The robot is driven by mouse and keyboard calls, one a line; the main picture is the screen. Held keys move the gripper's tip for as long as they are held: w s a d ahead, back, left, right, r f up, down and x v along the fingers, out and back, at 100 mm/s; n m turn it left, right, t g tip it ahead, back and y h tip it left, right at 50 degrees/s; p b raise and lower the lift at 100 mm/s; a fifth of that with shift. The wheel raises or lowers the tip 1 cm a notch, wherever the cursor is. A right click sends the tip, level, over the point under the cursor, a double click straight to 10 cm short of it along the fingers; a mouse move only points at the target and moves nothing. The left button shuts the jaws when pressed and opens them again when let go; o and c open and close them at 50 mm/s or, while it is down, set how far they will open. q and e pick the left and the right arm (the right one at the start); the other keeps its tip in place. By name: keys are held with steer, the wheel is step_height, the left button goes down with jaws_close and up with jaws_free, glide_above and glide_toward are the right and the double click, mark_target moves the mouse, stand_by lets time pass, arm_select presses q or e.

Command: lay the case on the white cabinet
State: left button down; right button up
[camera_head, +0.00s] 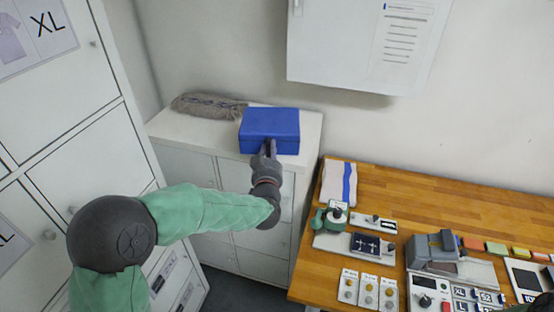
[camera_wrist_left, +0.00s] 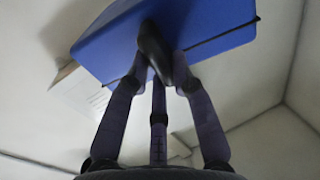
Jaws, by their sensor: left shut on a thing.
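The blue case (camera_head: 270,124) is at the top of the white cabinet (camera_head: 222,150), toward the right part of its top. From the head view I cannot tell whether it rests on the surface or hovers just above it. My left gripper (camera_head: 266,150) is at the case's front side, shut on it. In the left wrist view the case (camera_wrist_left: 205,25) fills the upper middle, with the left gripper's fingers (camera_wrist_left: 160,62) closed at its edge.
A grey-brown folded cloth item (camera_head: 208,105) lies on the cabinet left of the case. A white wall box (camera_head: 360,50) hangs above to the right. A wooden table (camera_head: 400,195) with several devices stands at the right. Tall white lockers (camera_head: 85,130) stand at the left.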

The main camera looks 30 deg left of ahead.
arm_select(q)
steer(key=w+f, duration=0.2)
steer(key=w+a+f, duration=0.1)
steer(key=w+f, duration=0.1)
steer(key=w+a+f, duration=0.1)
steer(key=w+f, duration=0.1)
steer(key=shift+w+f, duration=0.1)
steer(key=shift+w, duration=0.3)
steer(key=f, duration=0.3)
steer(key=shift+w+f+b, duration=0.3)
steer(key=shift+f+b, duration=0.05)
steer(key=shift+f, duration=0.1)
steer(key=c, duration=1.1)
jaws_free()
steer(key=shift+f, duration=0.1)
steer(key=shift+o, duration=0.2)
